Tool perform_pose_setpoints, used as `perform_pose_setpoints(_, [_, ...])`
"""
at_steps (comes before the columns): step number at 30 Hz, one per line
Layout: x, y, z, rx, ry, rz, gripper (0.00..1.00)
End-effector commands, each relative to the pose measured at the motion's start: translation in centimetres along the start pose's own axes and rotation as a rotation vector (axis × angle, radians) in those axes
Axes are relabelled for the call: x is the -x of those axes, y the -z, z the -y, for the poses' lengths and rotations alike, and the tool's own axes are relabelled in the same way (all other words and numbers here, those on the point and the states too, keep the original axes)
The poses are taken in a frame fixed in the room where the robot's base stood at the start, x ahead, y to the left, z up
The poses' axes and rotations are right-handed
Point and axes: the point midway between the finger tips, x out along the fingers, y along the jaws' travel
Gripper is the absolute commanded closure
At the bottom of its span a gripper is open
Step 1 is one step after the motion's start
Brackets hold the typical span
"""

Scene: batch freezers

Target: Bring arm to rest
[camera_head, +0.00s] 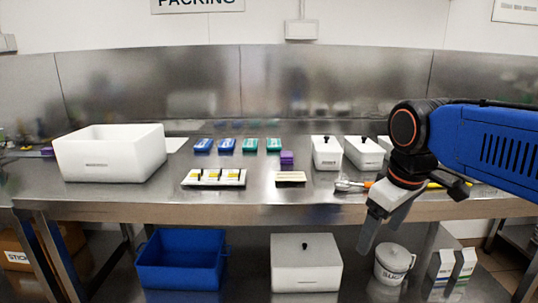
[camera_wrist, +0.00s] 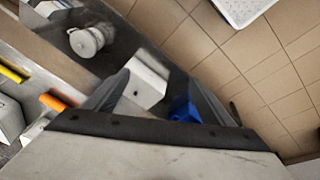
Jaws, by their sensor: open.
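My gripper (camera_head: 372,226) hangs at the right in the head view, in front of the steel table's front edge, pointing down. In the wrist view its two dark fingers (camera_wrist: 158,90) are spread apart. It is open, with nothing held between the fingers. Through the gap I see a white lidded box (camera_wrist: 146,84) on the lower shelf and part of a blue bin (camera_wrist: 184,109). My blue arm comes in from the right edge of the head view, bent down at the wrist. It covers part of the table's right end.
The steel table (camera_head: 130,209) holds a large white bin (camera_head: 110,154), a tray of yellow-marked items (camera_head: 214,178), small blue and green packs, white lidded containers (camera_head: 326,153) and a scoop (camera_head: 350,185). Below stand a blue bin (camera_head: 180,260), a white lidded box (camera_head: 305,263) and a round pot (camera_head: 393,264).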

Motion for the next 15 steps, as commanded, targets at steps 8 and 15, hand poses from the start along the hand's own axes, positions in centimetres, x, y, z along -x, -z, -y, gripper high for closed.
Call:
perform_pose_setpoints(8, [-5.5, -8.6, 1.4, -0.333, -0.036, -0.09, 0.23])
perform_pose_setpoints(15, [-9.2, -13.0, 2.6, -0.525, -0.052, -0.144, 0.23])
